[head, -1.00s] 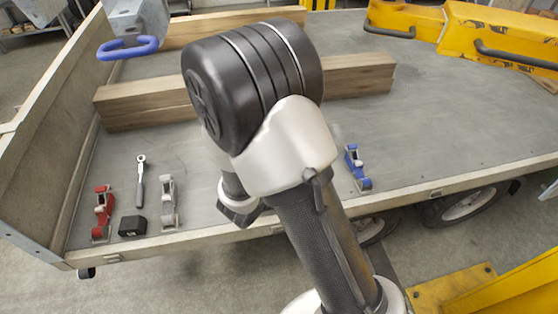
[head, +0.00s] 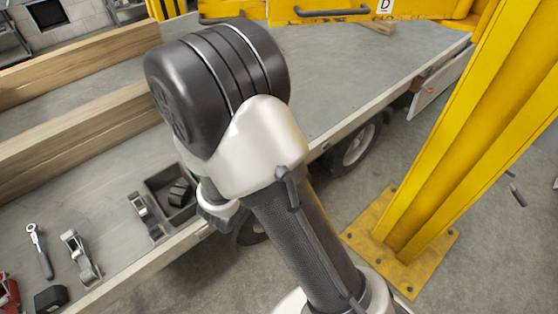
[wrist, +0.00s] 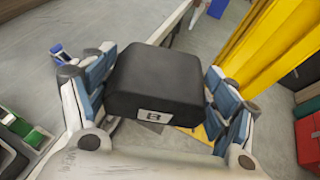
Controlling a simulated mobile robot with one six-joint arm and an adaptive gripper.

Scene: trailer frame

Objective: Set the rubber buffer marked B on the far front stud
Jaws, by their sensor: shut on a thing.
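The rubber buffer marked B (wrist: 150,82) is a black block with rounded edges in the wrist view. Its white B label faces the camera. My gripper (wrist: 158,92) is shut on it, with blue-padded fingers on its left and right sides. In the head view my own arm hides most of the gripper and the buffer. I cannot make out the far front stud in either view.
A yellow post (head: 440,130) with a bolted base stands right of the trailer bed (head: 345,75). On the bed are a ratchet (head: 40,250), a grey strap buckle (head: 80,258), a black block (head: 50,299) and an open tray (head: 157,187). Timber beams (head: 75,125) lie left.

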